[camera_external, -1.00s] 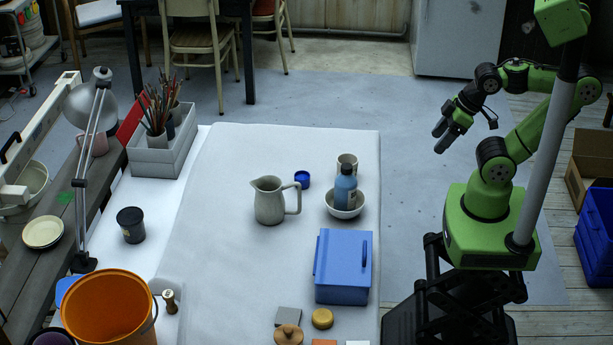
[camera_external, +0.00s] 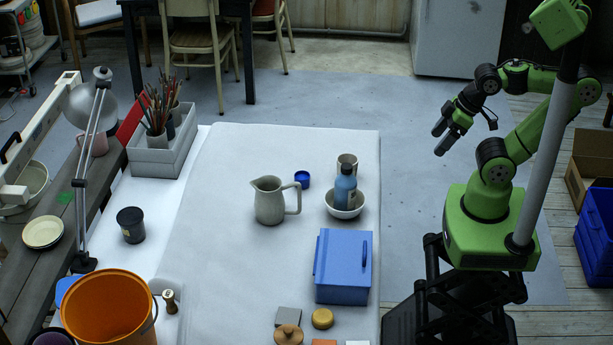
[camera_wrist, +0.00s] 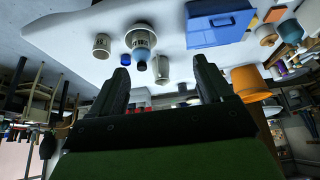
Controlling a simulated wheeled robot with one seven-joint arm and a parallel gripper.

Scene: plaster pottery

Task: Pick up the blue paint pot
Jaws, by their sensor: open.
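The blue paint pot (camera_external: 302,179) is a small, round, deep-blue pot. It stands upright on the white-covered table, just right of the grey pitcher (camera_external: 269,200) and its handle. In the wrist view the pot (camera_wrist: 125,60) is a small blue shape near the tip of the left finger, well beyond it. My gripper (camera_external: 441,139) is open and empty, raised off to the right of the table, far from the pot. Its two fingers (camera_wrist: 161,70) stand wide apart in the wrist view.
A white bowl (camera_external: 344,212) with a blue bottle (camera_external: 345,186) and a grey cup (camera_external: 347,161) stand right of the pot, on my arm's side. A blue box (camera_external: 342,286) sits nearer the front. The table behind the pot is clear.

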